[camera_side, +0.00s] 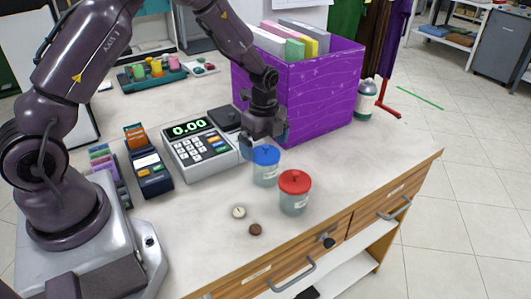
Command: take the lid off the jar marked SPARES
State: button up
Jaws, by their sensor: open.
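Two small jars stand upright near the counter's front edge. One jar (265,175) has a blue lid (266,154) with a knob. The other jar (293,205), in front and to the right, has a red lid (294,181) with a knob. Both lids are on. Each jar has a pale label, too small to read, so I cannot tell which is marked SPARES. My gripper (264,143) is open, pointing down, just above or behind the blue lid. I cannot tell whether it touches the lid. Nothing shows between its fingers.
A cash register (201,150) and a card terminal (150,173) stand left of the jars. A purple box (310,95) of folders is behind my gripper. A white bottle (365,100) stands right of it. Two small buttons (239,212) (255,230) lie in front. The counter's right part is clear.

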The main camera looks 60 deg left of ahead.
jog(key=shift+f, duration=0.65)
jog(key=c, duration=0.8)
jog(key=shift+r, duration=0.15)
